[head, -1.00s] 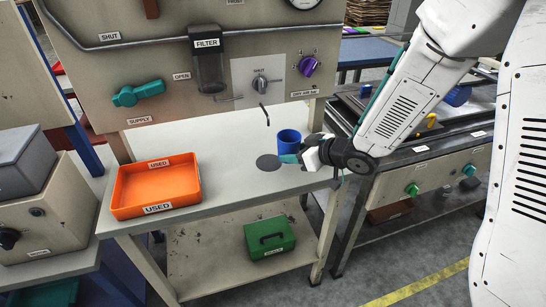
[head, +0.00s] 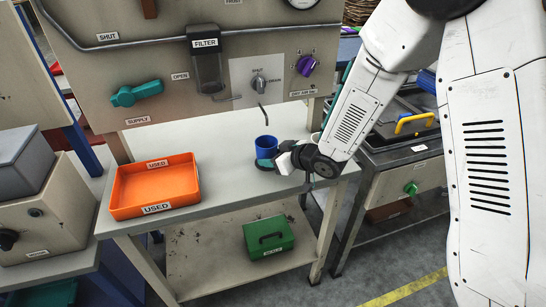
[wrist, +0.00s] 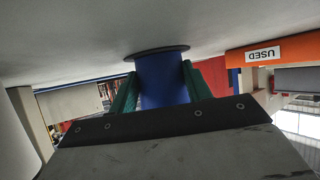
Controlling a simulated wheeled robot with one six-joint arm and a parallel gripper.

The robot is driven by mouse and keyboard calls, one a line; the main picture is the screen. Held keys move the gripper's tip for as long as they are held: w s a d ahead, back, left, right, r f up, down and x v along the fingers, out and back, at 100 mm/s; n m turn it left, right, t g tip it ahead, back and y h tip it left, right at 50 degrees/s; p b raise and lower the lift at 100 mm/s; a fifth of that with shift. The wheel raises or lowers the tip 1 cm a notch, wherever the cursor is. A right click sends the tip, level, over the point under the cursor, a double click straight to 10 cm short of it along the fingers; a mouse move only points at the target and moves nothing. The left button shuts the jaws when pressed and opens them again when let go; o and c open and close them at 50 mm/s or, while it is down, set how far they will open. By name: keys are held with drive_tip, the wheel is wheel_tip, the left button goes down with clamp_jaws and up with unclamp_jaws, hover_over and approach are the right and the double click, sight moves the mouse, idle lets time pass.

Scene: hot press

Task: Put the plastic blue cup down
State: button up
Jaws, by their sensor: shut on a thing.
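The blue plastic cup (head: 266,147) is upright at the worktable, below the thin spout of the panel. My gripper (head: 264,161) reaches it from the right, its green fingers around the cup. In the wrist view, which is upside down, the cup (wrist: 162,84) sits between both green fingers (wrist: 158,74), gripped from each side. Its base meets or nearly meets a dark round disc (wrist: 156,51) on the tabletop; I cannot tell whether it touches. In the head view the cup and fingers mostly cover this disc.
An orange tray labelled USED (head: 186,196) stands on the left of the worktable (head: 225,185). A green box (head: 268,238) sits on the lower shelf. A panel with a filter (head: 207,70) and a purple knob (head: 306,65) rises behind. The tabletop between tray and cup is clear.

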drive_tip(key=shift+f, duration=0.15)
drive_tip(key=o, duration=1)
drive_tip(key=shift+o, duration=0.2)
drive_tip(key=shift+s+d+r, duration=0.1)
drive_tip(key=shift+d+r, duration=0.05)
drive_tip(key=shift+r, duration=0.15)
drive_tip(key=v, duration=1.1)
drive_tip(key=shift+s+d+r, duration=0.15)
drive_tip(key=shift+d+r, duration=0.05)
drive_tip(key=shift+d, duration=0.05)
